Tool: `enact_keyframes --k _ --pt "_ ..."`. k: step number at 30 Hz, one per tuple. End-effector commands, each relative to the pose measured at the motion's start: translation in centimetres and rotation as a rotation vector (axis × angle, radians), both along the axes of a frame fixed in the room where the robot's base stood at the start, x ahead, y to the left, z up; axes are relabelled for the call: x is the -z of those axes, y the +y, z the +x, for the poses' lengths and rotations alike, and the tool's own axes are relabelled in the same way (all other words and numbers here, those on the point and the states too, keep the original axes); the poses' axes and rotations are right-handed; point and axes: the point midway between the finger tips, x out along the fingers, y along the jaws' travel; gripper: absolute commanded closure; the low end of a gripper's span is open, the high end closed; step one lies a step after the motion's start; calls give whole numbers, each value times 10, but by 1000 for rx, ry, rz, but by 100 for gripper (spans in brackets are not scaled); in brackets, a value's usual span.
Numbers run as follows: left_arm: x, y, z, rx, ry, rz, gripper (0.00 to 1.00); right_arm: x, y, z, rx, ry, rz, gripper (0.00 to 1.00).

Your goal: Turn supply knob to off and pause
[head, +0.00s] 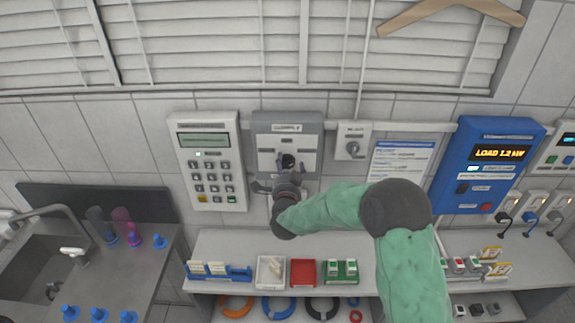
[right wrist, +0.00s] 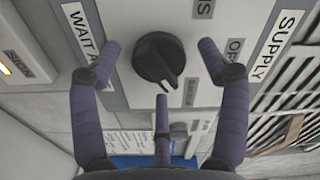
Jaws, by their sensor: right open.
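The supply panel (head: 262,128) is a grey box on the tiled wall, at the middle of the head view. Its round black knob (right wrist: 156,60) shows clearly in the right wrist view, with its ridge pointing to the lower right of that picture. A "SUPPLY" label (right wrist: 277,46) and a partly covered "WAIT" label (right wrist: 84,35) flank it. In the head view the knob (head: 288,161) is partly hidden by my right gripper (head: 283,168). My right gripper is open, its purple fingers spread around the knob with visible gaps. My left gripper is not in view.
A white keypad unit (head: 208,162) is close on the left, and a small white switch box (head: 352,140) on the right. A blue load unit (head: 484,165) hangs farther right. A shelf (head: 225,244) with small trays and racks lies below.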

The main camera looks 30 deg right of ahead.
Motion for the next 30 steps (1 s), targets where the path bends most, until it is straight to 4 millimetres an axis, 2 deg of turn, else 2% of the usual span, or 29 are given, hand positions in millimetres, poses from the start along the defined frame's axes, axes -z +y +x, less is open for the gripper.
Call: enact_keyframes --k 12,18,30 --pt "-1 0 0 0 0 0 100 0 -4 7 0 0 0 24" --pt "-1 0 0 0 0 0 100 0 -5 7 1 0 0 79" --pt "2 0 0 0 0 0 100 -1 -5 7 2 15 -31 80"
